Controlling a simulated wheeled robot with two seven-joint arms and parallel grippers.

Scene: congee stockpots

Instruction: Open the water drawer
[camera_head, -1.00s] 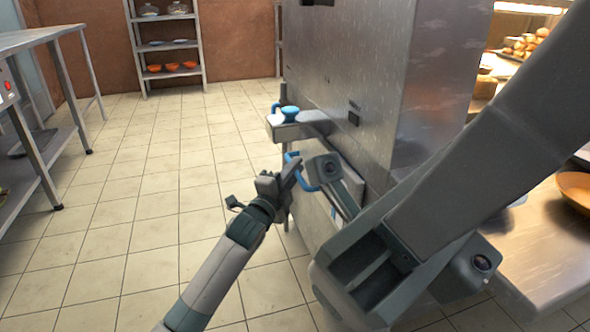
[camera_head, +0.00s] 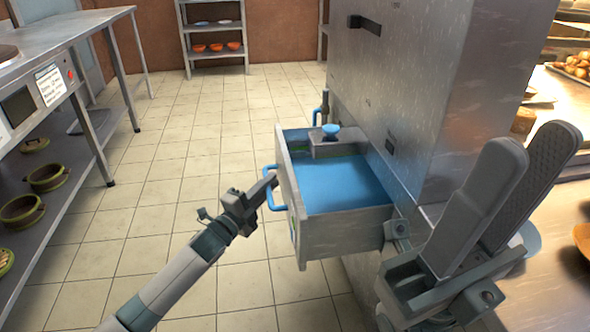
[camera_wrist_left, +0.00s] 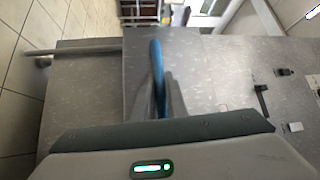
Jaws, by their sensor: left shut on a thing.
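The water drawer (camera_head: 350,230) stands pulled out of the steel cabinet (camera_head: 400,90) in the head view. Blue water (camera_head: 335,185) shows inside it. Its blue handle (camera_head: 268,200) is on the front panel, at the drawer's left side. My left gripper (camera_head: 268,186) is shut on this handle, which also shows between the fingers in the left wrist view (camera_wrist_left: 157,75). My right gripper (camera_head: 530,150) is at the right, close to the head camera. Its two fingers point up with a gap between them, and I see nothing held there.
A small blue cup (camera_head: 330,130) sits on a grey block at the drawer's back. A steel table (camera_head: 70,40) with pots on its lower shelf stands at left. A shelf with orange bowls (camera_head: 215,47) is at the back. The tiled floor (camera_head: 170,180) between is clear.

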